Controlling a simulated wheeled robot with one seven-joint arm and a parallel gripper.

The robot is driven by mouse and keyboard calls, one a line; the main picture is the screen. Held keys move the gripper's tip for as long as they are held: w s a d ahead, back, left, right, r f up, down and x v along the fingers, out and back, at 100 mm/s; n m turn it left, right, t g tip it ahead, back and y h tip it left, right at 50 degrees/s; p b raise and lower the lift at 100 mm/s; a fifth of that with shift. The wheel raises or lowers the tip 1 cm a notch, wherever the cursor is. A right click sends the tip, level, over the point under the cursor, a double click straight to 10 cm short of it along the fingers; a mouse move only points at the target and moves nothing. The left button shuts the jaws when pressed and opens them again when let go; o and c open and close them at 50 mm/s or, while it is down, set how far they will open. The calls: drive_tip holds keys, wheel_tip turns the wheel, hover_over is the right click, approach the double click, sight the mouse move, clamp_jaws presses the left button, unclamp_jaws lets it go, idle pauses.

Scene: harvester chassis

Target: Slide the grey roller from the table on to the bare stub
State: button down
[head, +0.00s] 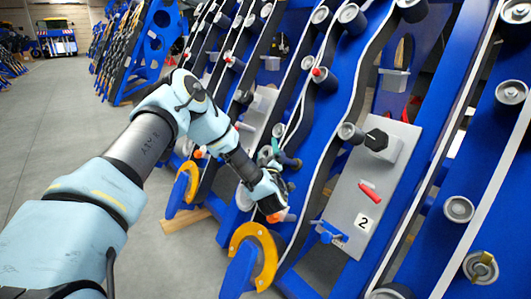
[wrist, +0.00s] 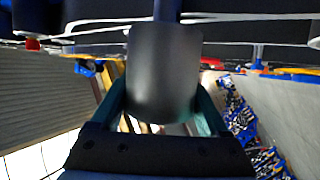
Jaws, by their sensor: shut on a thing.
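The dark grey roller (wrist: 165,75) fills the middle of the wrist view, and my gripper (wrist: 163,108) is shut on it. One teal finger lies on each side of it. A blue bar (wrist: 167,9), possibly the bare stub, meets the roller's far end in line with it. I cannot tell whether the bar enters the roller or lies behind it. In the head view my gripper (head: 274,154) is close against the blue frame; the roller is hard to make out there. No table can be made out.
Blue frame plates (head: 335,95) with belts and several grey rollers stand close around my gripper. A grey panel marked 2 (head: 352,207) with a black knob and red handle is to the right. Yellow-and-blue curved brackets (head: 258,240) stand below. Open floor (head: 60,125) lies left.

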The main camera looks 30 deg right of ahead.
drive_tip(key=shift+w+d+f+b, duration=0.15)
drive_tip(key=shift+d+f+b, duration=0.3)
drive_tip(key=shift+d+b, duration=0.3)
drive_tip(key=shift+w+d+f+b, duration=0.15)
drive_tip(key=shift+d+f+b, duration=0.4)
drive_tip(key=shift+d, duration=0.25)
drive_tip(key=shift+w+d+f+b, duration=0.15)
drive_tip(key=shift+d+f+b, duration=0.25)
drive_tip(key=shift+d+b, duration=0.35)
drive_tip(key=shift+c, duration=0.6)
unclamp_jaws()
drive_tip(key=shift+r, duration=0.1)
drive_tip(key=shift+o, duration=0.6)
wheel_tip(320, 180, up, 10)
drive_tip(key=shift+f+p, duration=0.1)
drive_tip(key=shift+p, duration=1.15)
